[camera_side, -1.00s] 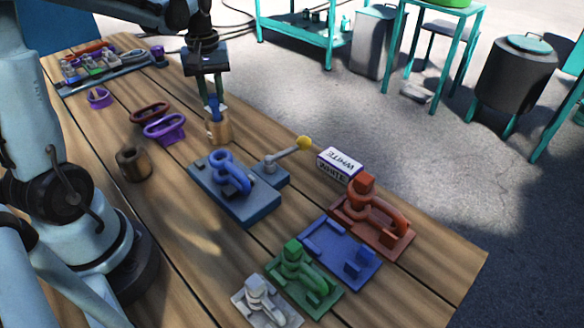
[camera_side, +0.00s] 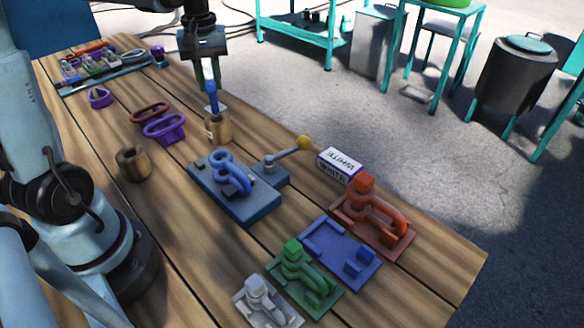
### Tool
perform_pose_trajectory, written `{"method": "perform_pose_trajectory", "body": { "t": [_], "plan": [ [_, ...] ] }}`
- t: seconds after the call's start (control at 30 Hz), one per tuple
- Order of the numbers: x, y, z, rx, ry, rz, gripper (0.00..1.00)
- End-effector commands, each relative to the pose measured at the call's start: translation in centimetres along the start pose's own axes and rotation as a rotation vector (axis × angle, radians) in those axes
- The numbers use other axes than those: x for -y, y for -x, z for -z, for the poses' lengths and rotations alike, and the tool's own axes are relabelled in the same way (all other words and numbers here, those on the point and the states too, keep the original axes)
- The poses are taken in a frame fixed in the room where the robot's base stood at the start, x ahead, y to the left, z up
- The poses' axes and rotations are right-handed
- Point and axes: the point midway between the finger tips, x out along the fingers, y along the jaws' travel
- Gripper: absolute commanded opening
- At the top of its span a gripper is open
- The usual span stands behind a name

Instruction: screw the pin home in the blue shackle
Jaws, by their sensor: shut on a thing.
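The blue shackle (camera_side: 232,172) lies in the blue-grey fixture block (camera_side: 258,208) in the middle of the table. A lever with a yellow knob (camera_side: 304,143) stands at the block's right side. My gripper (camera_side: 209,85) is behind the shackle in the picture, pointing down, with its fingers shut on the upper end of the blue pin (camera_side: 213,103). The pin is upright over a tan cup (camera_side: 219,129). I cannot tell whether its lower end is still inside the cup's mouth. The pin is apart from the shackle.
A brown cup (camera_side: 133,164) and purple and dark red rings (camera_side: 165,127) stand to the left. A white box (camera_side: 339,163) and red (camera_side: 372,219), blue (camera_side: 340,255), green (camera_side: 303,277) and white stands fill the right front. Bare wood lies left of the fixture.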

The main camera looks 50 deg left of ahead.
Motion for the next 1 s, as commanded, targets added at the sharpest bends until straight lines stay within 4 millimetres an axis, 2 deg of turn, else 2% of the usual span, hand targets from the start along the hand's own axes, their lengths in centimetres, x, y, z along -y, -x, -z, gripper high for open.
{"method": "perform_pose_trajectory", "body": {
  "t": [0.13, 0.27, 0.5, 0.7, 0.83, 1.0],
  "plan": [
    [-0.2, 0.2, -0.7, 0.0, -0.002, 0.0, 0.0],
    [-0.7, 0.9, -2.9, 0.001, -0.005, -0.001, 0.0],
    [-1.2, 2.3, -10.2, 0.003, -0.009, -0.002, 0.0],
    [-0.6, 2.5, -14.8, 0.004, -0.005, -0.003, 0.0],
    [-0.2, 2.5, -16.3, 0.005, -0.003, -0.003, 0.0],
    [0.0, 2.4, -17.2, 0.005, 0.0, -0.003, 0.0]
  ]
}}
